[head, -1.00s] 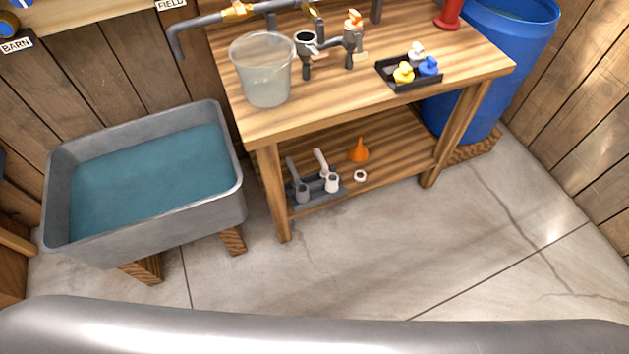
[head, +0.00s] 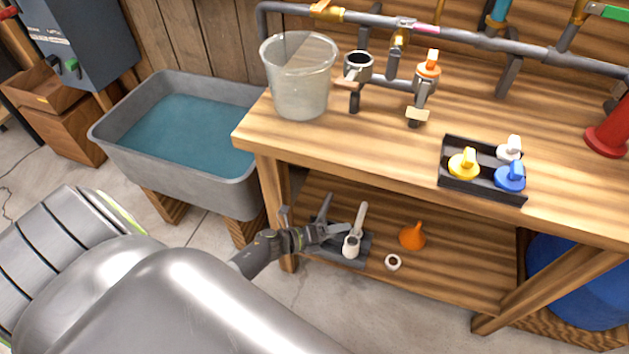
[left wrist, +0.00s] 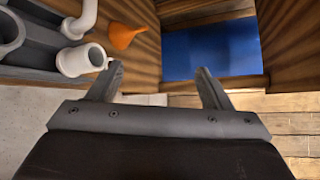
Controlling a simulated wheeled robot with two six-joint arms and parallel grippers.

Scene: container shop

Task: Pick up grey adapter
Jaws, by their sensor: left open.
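The grey adapter shows in the left wrist view (left wrist: 12,32) at the upper left edge, partly cut off, in a dark tray. In the head view its upright grey pipe (head: 325,207) shows behind my gripper, which hides its lower part. The white adapter (head: 353,240) stands to its right in the same tray; it also shows in the left wrist view (left wrist: 82,60). My left gripper (head: 315,226) is open at the tray on the lower shelf. In the left wrist view its fingers (left wrist: 160,78) have nothing between them. My right gripper is not in view.
The workbench top (head: 390,140) overhangs the lower shelf (head: 450,262). An orange funnel (head: 412,236) and a small white ring (head: 392,262) lie right of the tray. A bench leg (head: 274,205) is close to my left gripper. A water-filled grey tub (head: 225,195) stands left.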

